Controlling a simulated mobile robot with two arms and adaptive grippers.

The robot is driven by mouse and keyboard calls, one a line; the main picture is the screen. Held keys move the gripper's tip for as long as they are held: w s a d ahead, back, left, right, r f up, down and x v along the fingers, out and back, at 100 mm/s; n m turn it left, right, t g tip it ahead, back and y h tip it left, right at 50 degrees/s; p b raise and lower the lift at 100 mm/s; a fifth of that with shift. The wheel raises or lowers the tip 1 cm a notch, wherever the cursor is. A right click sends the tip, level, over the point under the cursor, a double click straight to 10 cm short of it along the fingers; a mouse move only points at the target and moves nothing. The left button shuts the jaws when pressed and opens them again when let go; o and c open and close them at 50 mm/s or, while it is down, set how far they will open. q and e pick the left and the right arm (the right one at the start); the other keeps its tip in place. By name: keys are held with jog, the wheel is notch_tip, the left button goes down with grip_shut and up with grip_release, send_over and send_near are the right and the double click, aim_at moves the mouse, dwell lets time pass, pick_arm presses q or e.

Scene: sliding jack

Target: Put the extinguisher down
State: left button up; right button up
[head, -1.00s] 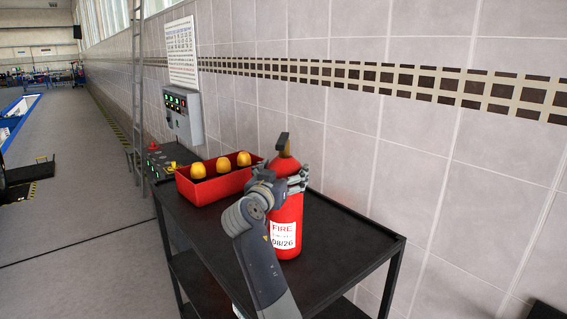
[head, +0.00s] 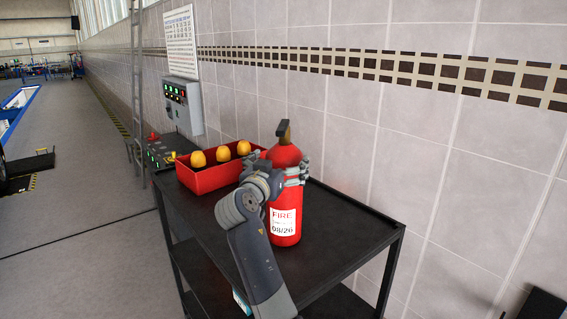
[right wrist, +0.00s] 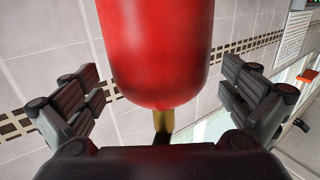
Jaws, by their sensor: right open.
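The red fire extinguisher (head: 284,222), with a white label and a dark valve on top, stands upright on the black cart's top (head: 340,222). My right gripper (head: 284,176) is around its upper body, with fingers on both sides. In the right wrist view, the open fingers (right wrist: 160,92) stand apart from the red cylinder (right wrist: 158,45), with a gap on each side. My forearm covers part of the cart in front. My left gripper is not in view.
A red box (head: 205,180) with several yellow-orange domed items stands just left of the extinguisher. The cart top to the right is clear. A tiled wall (head: 440,170) runs close behind. A control box (head: 183,105) and a ladder (head: 137,90) are farther back.

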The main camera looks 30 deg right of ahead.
jog(key=b+v, duration=0.3)
jog(key=v, duration=0.7)
